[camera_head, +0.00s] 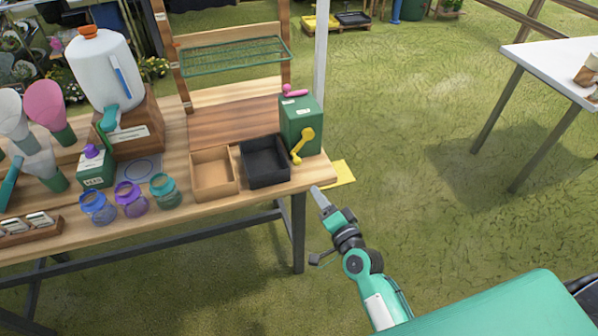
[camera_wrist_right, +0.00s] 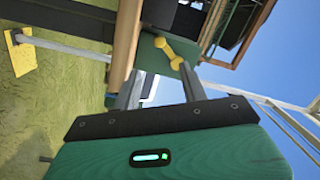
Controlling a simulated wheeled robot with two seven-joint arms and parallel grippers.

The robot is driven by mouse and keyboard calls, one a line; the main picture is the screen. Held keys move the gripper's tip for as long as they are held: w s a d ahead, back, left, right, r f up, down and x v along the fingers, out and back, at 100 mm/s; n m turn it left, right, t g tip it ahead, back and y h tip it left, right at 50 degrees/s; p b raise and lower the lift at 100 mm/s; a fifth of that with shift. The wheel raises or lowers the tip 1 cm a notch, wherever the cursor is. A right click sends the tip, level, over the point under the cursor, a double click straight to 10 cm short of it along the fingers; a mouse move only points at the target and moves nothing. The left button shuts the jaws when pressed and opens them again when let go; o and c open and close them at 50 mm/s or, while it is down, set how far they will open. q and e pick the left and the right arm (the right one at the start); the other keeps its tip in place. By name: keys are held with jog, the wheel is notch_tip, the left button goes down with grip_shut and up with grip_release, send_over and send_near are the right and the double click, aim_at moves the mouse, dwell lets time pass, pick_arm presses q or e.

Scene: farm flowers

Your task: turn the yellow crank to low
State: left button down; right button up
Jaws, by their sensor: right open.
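The yellow crank (camera_head: 302,146) is on the front face of the green box (camera_head: 298,112) at the right end of the wooden table. Its arm slants down to the left in the head view. My right gripper (camera_head: 322,199) is below and right of the crank, just off the table's front right corner, and apart from it. In the right wrist view the crank (camera_wrist_right: 168,52) shows beyond the fingers of my right gripper (camera_wrist_right: 163,88), which are open with nothing between them. I cannot read any low mark on the box. My left gripper is out of view.
A black tray (camera_head: 265,174) and a cardboard tray (camera_head: 214,188) stand left of the green box. A pink handle (camera_head: 295,91) is on top of the box. The table edge (camera_head: 318,181) lies close to my right gripper.

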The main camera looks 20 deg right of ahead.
aim_at(298, 164)
jog(key=w, duration=0.4)
jog(key=w+a, duration=0.1)
jog(key=w, duration=0.2)
jog(key=w+a+p, duration=0.1)
jog(key=w, duration=0.3)
jog(key=shift+w, duration=0.35)
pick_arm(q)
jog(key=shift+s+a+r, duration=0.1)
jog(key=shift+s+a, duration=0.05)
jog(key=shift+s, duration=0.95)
pick_arm(e)
jog(key=shift+w, duration=0.25)
jog(key=shift+c, duration=0.4)
jog(key=c, duration=0.7)
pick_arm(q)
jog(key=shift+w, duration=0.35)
pick_arm(e)
grip_shut()
